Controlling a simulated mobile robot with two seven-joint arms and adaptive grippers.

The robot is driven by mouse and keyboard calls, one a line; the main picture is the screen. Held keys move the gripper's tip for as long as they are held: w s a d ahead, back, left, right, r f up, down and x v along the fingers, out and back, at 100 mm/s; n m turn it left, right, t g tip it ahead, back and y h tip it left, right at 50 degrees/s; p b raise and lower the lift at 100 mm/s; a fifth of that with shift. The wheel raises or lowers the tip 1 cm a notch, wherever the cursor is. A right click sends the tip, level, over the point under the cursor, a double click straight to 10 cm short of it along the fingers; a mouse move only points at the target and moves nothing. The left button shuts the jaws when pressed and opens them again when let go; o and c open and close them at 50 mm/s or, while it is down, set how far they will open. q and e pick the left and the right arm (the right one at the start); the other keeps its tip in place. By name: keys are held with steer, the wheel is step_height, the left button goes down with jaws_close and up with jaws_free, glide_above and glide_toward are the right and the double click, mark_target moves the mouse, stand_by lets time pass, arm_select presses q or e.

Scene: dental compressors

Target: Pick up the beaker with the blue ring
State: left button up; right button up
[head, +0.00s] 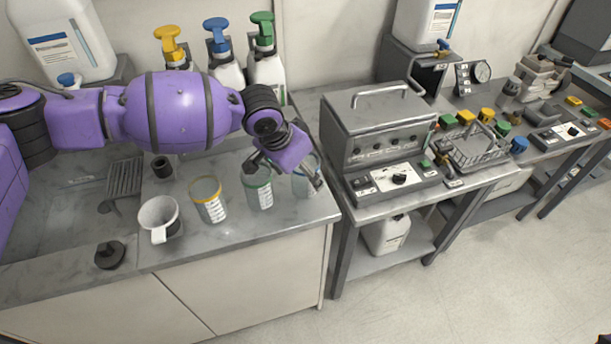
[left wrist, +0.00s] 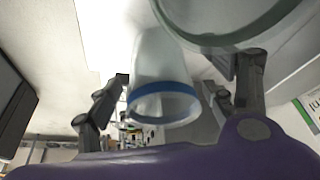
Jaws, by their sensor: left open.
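The beaker with the blue ring (head: 305,183) stands near the right end of the counter, partly hidden behind my left gripper (head: 286,174). In the left wrist view this clear beaker (left wrist: 163,100) shows between the two spread fingers of the left gripper (left wrist: 172,98), its blue band near the rim. The gripper is open; I cannot tell whether a finger touches the glass. The beaker with the green ring (head: 260,192) stands just left of it, close to one finger. My right gripper is not in view.
A beaker with a yellow ring (head: 209,201) and a white mug (head: 158,218) stand further left. Pump bottles with yellow, blue (head: 219,58) and green tops stand behind my arm. A grey device (head: 380,130) is on the bench to the right, across a narrow gap.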

arm_select(q)
steer(key=shift+x, duration=1.45)
steer(key=c, duration=1.1)
